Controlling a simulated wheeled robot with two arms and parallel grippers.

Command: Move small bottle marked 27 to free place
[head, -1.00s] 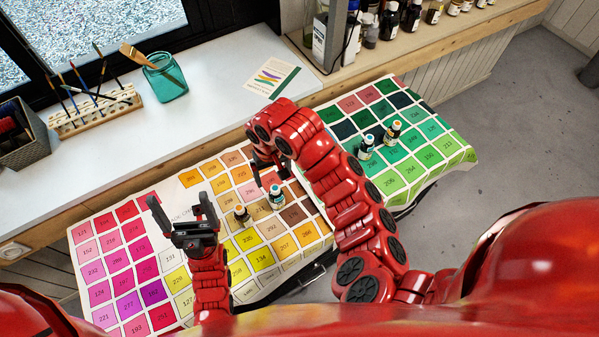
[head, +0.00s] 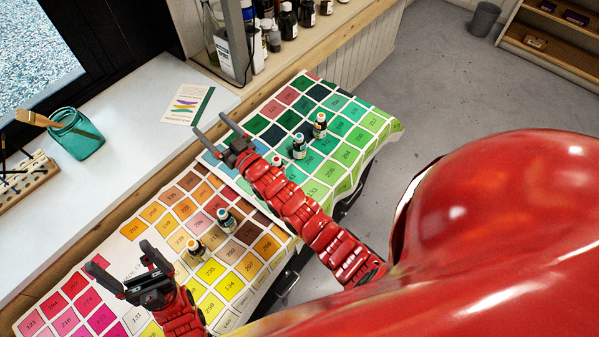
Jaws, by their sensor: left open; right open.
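Several small bottles stand on the colour chart cloth (head: 160,227); their labels are too small to read, so I cannot tell which is marked 27. Another teal-capped bottle (head: 299,147) and an orange-capped bottle (head: 320,125) stand on the green squares. A partly hidden bottle (head: 277,162) shows beside my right forearm. My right gripper (head: 211,127) is open and empty over the chart's back edge. My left gripper (head: 119,257) is open and empty, left of the bottles.
A white counter (head: 130,150) runs behind the chart, with a leaflet (head: 187,104), a teal jar of brushes (head: 76,135) and a brush rack (head: 25,180). Larger bottles (head: 287,20) stand on the ledge at the back. Many chart squares between the bottles are bare.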

